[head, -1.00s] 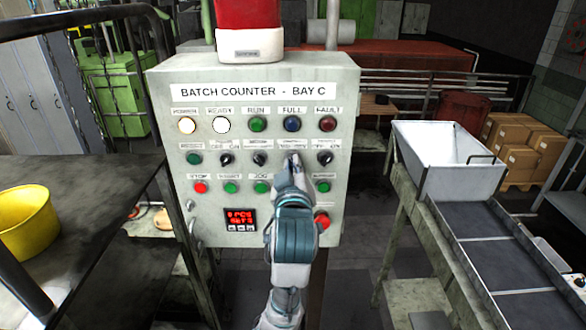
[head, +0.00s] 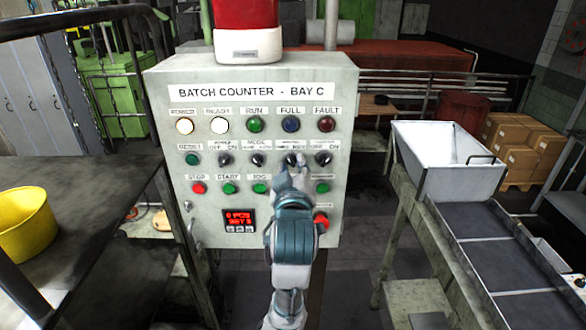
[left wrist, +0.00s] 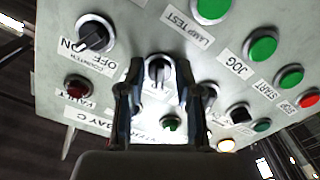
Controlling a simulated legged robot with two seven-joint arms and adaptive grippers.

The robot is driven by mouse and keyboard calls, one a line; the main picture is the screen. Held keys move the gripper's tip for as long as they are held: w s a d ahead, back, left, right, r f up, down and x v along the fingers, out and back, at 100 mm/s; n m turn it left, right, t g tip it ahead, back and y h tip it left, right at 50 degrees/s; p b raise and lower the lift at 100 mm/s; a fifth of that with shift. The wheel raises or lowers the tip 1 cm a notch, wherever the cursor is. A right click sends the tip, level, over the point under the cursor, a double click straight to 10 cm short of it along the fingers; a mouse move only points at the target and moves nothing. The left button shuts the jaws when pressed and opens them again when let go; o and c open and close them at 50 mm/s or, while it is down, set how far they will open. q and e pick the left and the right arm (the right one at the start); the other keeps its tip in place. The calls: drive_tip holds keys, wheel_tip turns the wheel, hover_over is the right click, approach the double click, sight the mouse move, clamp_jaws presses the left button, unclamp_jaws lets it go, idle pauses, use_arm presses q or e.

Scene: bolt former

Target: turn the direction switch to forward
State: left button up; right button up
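A control panel (head: 330,228) marked "BATCH COUNTER - BAY C" faces me. In the left wrist view this knob (left wrist: 158,70) lies between the tips of my left gripper (left wrist: 158,84). The two fingers are apart, one on each side of the knob. I cannot tell whether they touch it. The panel appears upside down there. My right gripper is not in view.
The counter OFF/ON knob (head: 322,159) sits close to the right; it also shows in the left wrist view (left wrist: 93,36). A red button (head: 321,223) is beside my forearm. A conveyor with a white hopper (head: 450,165) stands right; a yellow bucket (head: 25,222) sits left.

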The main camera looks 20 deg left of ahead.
use_arm(q)
drive_tip(key=v, duration=1.2)
drive_tip(key=shift+w, duration=0.1)
